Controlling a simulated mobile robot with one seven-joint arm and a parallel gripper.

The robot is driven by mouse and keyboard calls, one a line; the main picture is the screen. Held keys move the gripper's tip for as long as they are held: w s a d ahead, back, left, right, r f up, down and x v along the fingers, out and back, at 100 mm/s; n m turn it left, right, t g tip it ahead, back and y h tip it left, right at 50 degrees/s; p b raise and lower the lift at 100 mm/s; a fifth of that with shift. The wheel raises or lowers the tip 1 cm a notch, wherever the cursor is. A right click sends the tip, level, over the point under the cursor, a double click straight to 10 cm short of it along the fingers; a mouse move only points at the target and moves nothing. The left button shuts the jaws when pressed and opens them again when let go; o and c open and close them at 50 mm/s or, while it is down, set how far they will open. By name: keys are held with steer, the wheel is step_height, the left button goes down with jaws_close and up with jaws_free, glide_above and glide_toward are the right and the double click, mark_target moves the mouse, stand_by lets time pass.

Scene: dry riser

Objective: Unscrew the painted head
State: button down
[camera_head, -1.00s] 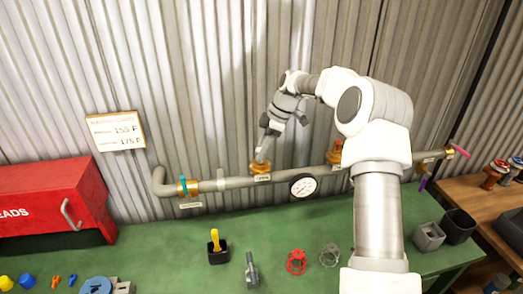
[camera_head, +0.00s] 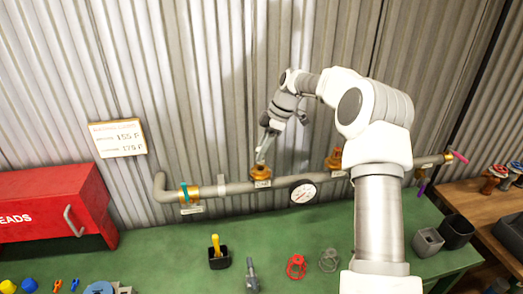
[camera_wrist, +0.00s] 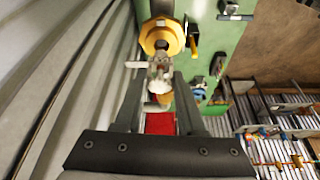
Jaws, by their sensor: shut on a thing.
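My gripper (camera_head: 264,151) is over the left upright brass fitting (camera_head: 260,173) on the grey pipe in the head view. In the wrist view its two fingers (camera_wrist: 158,92) are shut on a small pale, whitish metal head, the painted head (camera_wrist: 160,73). The head has a framed body. The brass fitting also shows in the wrist view (camera_wrist: 162,36), just beyond the head, with its round mouth facing it. The head looks close to the mouth; I cannot tell whether any thread is still engaged.
The pipe (camera_head: 240,188) runs along the wall with a round gauge (camera_head: 304,192) and another brass fitting (camera_head: 334,159). A red box (camera_head: 50,205) stands left.

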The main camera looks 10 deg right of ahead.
steer(key=shift+r+p, duration=0.95)
steer(key=shift+r, duration=1.6)
